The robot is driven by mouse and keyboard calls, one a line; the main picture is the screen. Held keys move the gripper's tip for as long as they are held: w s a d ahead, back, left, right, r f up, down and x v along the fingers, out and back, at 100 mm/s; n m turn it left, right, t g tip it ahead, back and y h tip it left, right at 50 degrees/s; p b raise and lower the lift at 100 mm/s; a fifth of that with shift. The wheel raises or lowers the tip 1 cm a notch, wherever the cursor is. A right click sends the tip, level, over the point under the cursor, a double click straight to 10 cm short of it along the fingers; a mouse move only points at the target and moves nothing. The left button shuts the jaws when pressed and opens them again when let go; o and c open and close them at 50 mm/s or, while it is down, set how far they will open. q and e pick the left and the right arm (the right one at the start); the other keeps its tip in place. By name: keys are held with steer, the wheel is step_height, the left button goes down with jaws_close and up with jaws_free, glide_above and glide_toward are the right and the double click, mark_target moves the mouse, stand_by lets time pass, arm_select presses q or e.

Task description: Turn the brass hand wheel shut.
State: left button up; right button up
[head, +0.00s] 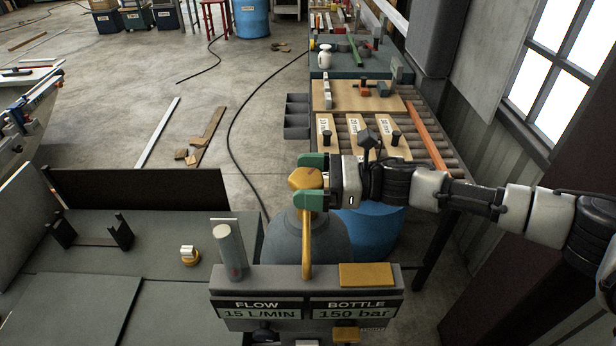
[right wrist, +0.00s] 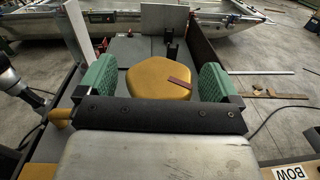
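The brass hand wheel (head: 305,178) is a yellow, rounded, many-sided knob above a grey bottle (head: 296,240). In the right wrist view the wheel (right wrist: 155,84) has a dark red-brown strip across its top. My right gripper (head: 312,181) reaches in from the right, with one green finger on each side of the wheel. In the right wrist view the gripper (right wrist: 157,85) is open around it, with narrow gaps seeming to show on both sides. Any contact lower down is hidden. My left gripper is not in view.
A panel (head: 305,281) reading FLOW 15 L/MIN and BOTTLE 150 bar stands in front of the bottle, with a yellow pipe (head: 307,245) rising behind it. A blue drum (head: 372,228) is behind right. A roller bench (head: 360,123) lies beyond.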

steer(key=c, duration=0.8)
